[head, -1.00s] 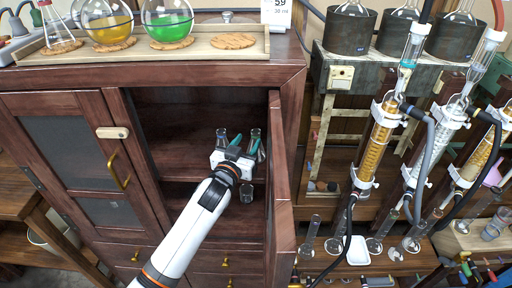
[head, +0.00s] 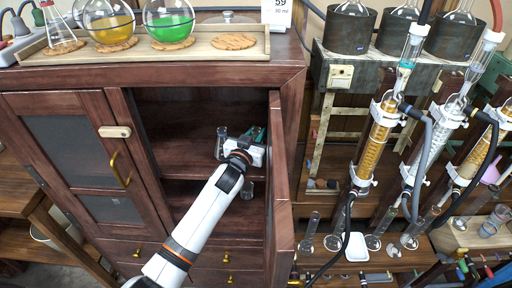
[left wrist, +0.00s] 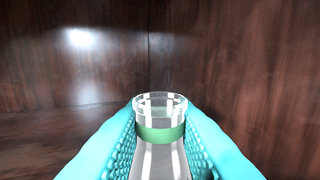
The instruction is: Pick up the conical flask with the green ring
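The conical flask with the green ring (left wrist: 160,133) stands upright in the left wrist view, its clear glass neck and rim uppermost. My left gripper (left wrist: 160,120) has a teal ribbed finger on each side of the neck, closed up against it at the ring. The flask's lower body is cut off by the frame. In the head view my left gripper (head: 256,134) is inside the open cabinet on the upper shelf, by the open door, and mostly hides the flask. My right gripper is not in view.
Another glass vessel (head: 222,133) stands just left of the gripper. A further one (head: 248,189) is below it. The open cabinet door (head: 281,190) is close on the right. The shelf's left part is clear. A tray (head: 200,50) with round flasks sits on top.

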